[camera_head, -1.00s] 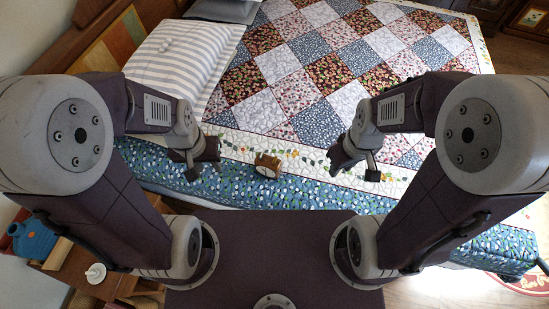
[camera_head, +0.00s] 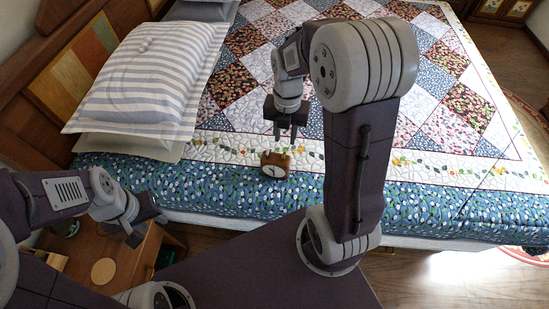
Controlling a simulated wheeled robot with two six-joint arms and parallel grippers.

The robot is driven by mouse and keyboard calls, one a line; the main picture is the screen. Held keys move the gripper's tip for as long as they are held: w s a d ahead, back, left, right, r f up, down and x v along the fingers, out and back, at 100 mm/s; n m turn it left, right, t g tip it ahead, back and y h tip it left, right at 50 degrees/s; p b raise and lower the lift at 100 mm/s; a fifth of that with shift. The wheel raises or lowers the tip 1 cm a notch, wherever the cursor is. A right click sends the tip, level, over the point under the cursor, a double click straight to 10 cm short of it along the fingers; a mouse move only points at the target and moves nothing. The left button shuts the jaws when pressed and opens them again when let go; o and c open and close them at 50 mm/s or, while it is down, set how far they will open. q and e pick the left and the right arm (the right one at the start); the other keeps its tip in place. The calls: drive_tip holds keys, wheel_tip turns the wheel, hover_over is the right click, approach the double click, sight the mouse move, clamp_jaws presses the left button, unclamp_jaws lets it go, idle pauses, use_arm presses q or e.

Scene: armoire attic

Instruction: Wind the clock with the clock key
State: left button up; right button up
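A small brown wooden clock (camera_head: 275,164) with a pale face lies near the front edge of the bed, on the quilt's blue floral border. My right gripper (camera_head: 285,137) points down just above and behind the clock. Its fingers are apart with nothing seen between them, and it looks clear of the clock. My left gripper (camera_head: 148,229) is at the lower left, over the wooden nightstand. Its fingers look spread, and I see nothing held in them. I cannot make out the clock key in this view.
The nightstand (camera_head: 140,268) beside the bed has a round light wooden disc (camera_head: 104,271) on it. A striped pillow (camera_head: 155,75) lies on the bed at the left. The patchwork quilt (camera_head: 430,110) is otherwise clear. Open floor shows at the lower right.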

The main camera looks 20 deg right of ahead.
sight(284, 155)
wheel_tip(284, 155, down, 8)
drive_tip(key=shift+b, duration=0.85)
drive_tip(key=shift+f, duration=0.4)
drive_tip(key=shift+a, duration=0.1)
clamp_jaws()
